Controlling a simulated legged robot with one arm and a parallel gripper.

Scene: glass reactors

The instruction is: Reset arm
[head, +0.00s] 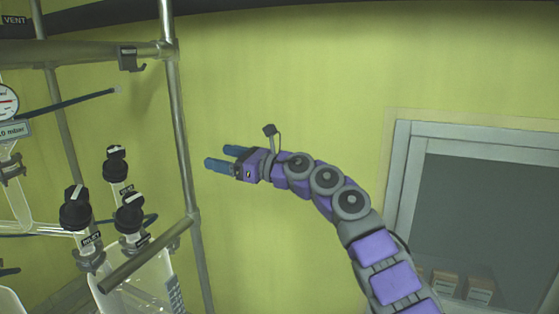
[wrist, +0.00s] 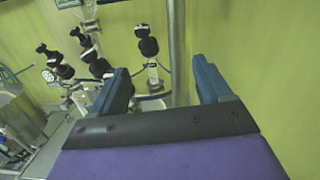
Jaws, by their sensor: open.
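My gripper (head: 221,158) is at the end of my purple and grey arm, in the middle of the head view. Its two blue fingers point left and are apart, with nothing between them. It is in free air to the right of the vertical metal post (head: 180,130) of the frame. In the wrist view, my gripper (wrist: 165,80) shows both blue fingers spread, with the post (wrist: 177,50) seen beyond the gap. No contact with anything shows.
Glass vessels with black valve knobs (head: 76,208) stand inside the metal frame at the left. A pressure gauge (head: 8,102) is at the left edge. A grey-framed window (head: 480,220) is in the yellow-green wall (head: 290,60) at the right. Open space surrounds my arm.

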